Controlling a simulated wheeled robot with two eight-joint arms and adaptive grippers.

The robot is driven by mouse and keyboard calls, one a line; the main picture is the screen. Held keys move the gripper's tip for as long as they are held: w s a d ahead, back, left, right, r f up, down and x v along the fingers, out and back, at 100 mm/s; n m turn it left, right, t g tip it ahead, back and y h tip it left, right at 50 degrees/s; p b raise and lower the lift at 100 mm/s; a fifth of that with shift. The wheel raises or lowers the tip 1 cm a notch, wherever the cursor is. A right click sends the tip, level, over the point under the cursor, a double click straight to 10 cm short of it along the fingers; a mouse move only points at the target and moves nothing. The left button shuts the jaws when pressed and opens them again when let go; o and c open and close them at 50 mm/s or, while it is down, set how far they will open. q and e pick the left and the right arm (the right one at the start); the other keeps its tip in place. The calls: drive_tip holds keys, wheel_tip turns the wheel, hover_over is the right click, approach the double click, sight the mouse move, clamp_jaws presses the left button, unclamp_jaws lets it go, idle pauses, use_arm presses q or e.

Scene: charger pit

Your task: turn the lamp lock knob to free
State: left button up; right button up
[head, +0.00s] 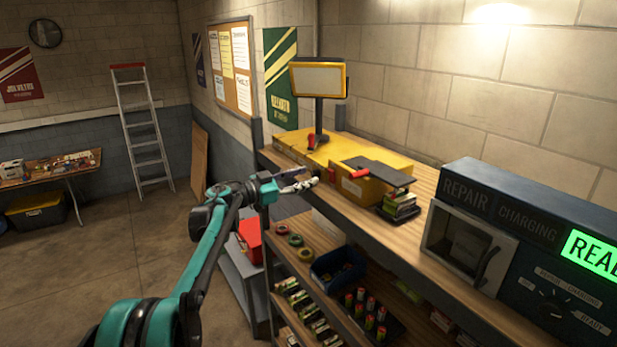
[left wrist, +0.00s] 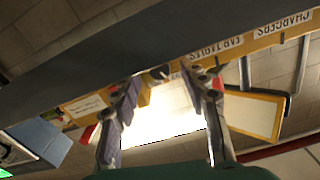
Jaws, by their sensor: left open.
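The lamp (head: 318,80) stands on the bench with a yellow-framed panel on a dark post. A red knob-like part (head: 311,141) sits at the post's foot; its lock setting is too small to read. My left gripper (head: 308,184) is at the bench's front edge, in front of the yellow boxes, below and apart from that red part. In the left wrist view its two fingers (left wrist: 162,78) are spread with nothing clearly held between them. That view is tilted and shows a yellow-framed panel (left wrist: 255,115) to the right. My right gripper is not in view.
Yellow boxes (head: 372,187) with a dark plate and red handle stand on the bench. The charging station (head: 520,240) is at the right. Shelves below hold a blue bin (head: 338,270) and several batteries. A ladder (head: 146,130) leans at the back left; open floor lies left.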

use_arm(q)
drive_tip(key=v, duration=1)
